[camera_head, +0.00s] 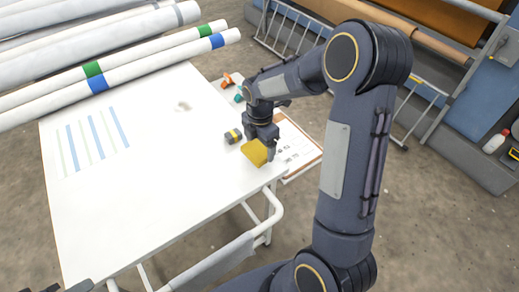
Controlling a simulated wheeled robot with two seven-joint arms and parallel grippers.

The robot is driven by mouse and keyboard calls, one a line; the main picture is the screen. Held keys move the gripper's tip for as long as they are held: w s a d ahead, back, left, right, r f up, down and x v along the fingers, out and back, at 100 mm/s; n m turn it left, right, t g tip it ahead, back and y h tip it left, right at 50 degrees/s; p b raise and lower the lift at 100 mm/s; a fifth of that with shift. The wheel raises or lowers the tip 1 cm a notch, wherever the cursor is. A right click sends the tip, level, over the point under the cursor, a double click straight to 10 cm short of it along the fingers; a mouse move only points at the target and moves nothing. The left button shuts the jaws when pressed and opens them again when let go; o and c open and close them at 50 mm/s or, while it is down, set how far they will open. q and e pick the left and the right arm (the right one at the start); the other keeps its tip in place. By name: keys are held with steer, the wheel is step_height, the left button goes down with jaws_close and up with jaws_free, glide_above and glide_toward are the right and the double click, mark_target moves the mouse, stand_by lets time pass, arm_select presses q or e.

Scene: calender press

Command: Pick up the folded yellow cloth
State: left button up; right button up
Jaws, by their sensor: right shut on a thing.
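The folded yellow cloth (254,153) is at the right edge of the white table (150,220), under my right gripper (264,148). My right gripper points down and is shut on the cloth. The gripper hides part of the cloth, and I cannot tell whether the cloth still touches the table. My left gripper does not show clearly; only a dark piece lies at the bottom left edge.
A small dark and yellow roll (233,136) lies just left of the cloth. A clipboard with paper (296,147) is beyond the table's right edge. White rolls with green and blue bands (150,62) lie across the table's back. The table's middle is mostly clear.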

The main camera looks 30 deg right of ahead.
steer(key=s+a+r, duration=0.3)
steer(key=s+r, duration=0.6)
steer(key=s, duration=0.4)
steer(key=shift+s+r, duration=0.3)
